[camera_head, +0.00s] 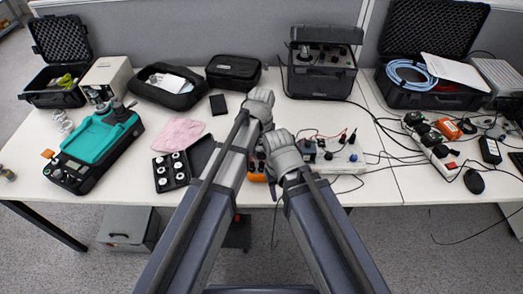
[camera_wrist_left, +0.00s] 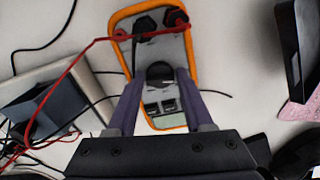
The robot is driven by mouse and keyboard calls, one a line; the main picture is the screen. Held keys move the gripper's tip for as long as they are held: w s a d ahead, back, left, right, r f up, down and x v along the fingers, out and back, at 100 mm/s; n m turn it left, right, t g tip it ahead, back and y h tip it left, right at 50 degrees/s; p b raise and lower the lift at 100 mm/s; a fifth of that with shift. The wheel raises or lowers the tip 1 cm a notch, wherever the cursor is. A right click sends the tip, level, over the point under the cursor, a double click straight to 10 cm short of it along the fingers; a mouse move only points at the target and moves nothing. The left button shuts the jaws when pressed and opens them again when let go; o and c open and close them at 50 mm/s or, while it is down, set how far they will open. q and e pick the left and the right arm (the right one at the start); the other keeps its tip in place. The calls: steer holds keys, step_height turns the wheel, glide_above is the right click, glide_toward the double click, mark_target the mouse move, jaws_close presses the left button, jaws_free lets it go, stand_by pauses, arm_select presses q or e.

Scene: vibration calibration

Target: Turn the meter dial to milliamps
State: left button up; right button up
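The meter shows in the left wrist view, with an orange rim (camera_wrist_left: 113,40), a grey face, and black and red plugs at its far end. Its round black dial (camera_wrist_left: 160,72) lies between the two fingers of my left gripper (camera_wrist_left: 160,82). The fingers are apart, one on each side of the dial; I cannot tell if they touch it. In the head view only a bit of the orange meter (camera_head: 257,177) shows beside my arms, which hide the dial and the left fingertips. My right wrist shows there too, but its fingers are hidden.
A red lead (camera_wrist_left: 75,65) runs from the meter. A light board with terminals (camera_head: 345,158) stands just right of it, with wires. A tray of round pieces (camera_head: 171,171), a pink cloth (camera_head: 178,134) and a teal device (camera_head: 95,140) lie to the left.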

arm_select(q)
jaws_close()
steer(key=shift+m, duration=0.3)
steer(key=m, duration=0.3)
steer(key=shift+m, duration=2)
steer(key=shift+o, duration=2.1)
jaws_free()
steer(key=shift+r, duration=0.1)
